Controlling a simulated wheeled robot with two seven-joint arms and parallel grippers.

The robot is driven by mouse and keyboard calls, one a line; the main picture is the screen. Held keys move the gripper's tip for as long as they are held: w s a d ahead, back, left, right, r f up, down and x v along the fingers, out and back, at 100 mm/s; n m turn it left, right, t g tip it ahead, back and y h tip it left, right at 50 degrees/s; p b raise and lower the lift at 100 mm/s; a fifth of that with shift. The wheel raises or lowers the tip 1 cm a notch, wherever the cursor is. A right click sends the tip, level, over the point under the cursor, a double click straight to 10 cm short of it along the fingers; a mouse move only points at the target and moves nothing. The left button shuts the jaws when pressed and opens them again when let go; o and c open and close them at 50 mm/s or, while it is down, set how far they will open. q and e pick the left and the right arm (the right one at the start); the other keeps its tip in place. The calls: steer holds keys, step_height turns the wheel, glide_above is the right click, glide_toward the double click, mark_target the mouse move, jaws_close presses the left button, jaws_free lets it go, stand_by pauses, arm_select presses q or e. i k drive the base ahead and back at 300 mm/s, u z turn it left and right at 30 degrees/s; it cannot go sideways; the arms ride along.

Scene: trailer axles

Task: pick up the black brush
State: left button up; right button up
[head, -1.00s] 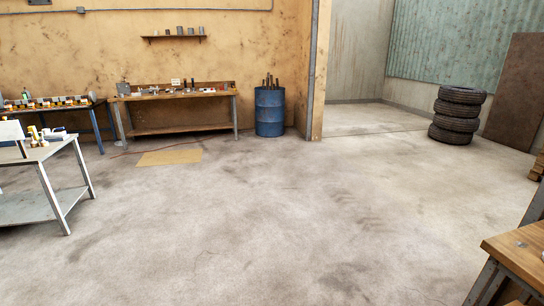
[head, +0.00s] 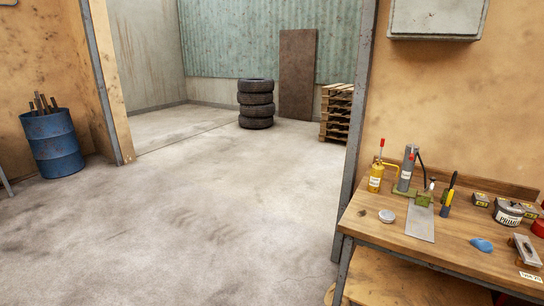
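I cannot make out a black brush for certain. A wooden workbench (head: 455,255) stands at the right and holds several small items. On it, an upright slim tool (head: 449,192) has black and yellow parts and a dark blue lower end; I cannot tell what it is. A light item with a dark slot (head: 525,250) lies near the right edge, too small to identify. Neither of my grippers is in view.
On the bench are a yellow bottle (head: 376,178), a grey cylinder (head: 408,168), a round tin (head: 508,211) and a blue lump (head: 481,245). A blue drum (head: 52,145), stacked tyres (head: 256,105) and pallets (head: 337,112) stand beyond. The middle floor (head: 220,220) is clear.

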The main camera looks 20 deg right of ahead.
mark_target(453, 178)
steer(key=z, duration=0.9)
steer(key=i, duration=0.85)
steer(key=z, duration=0.65)
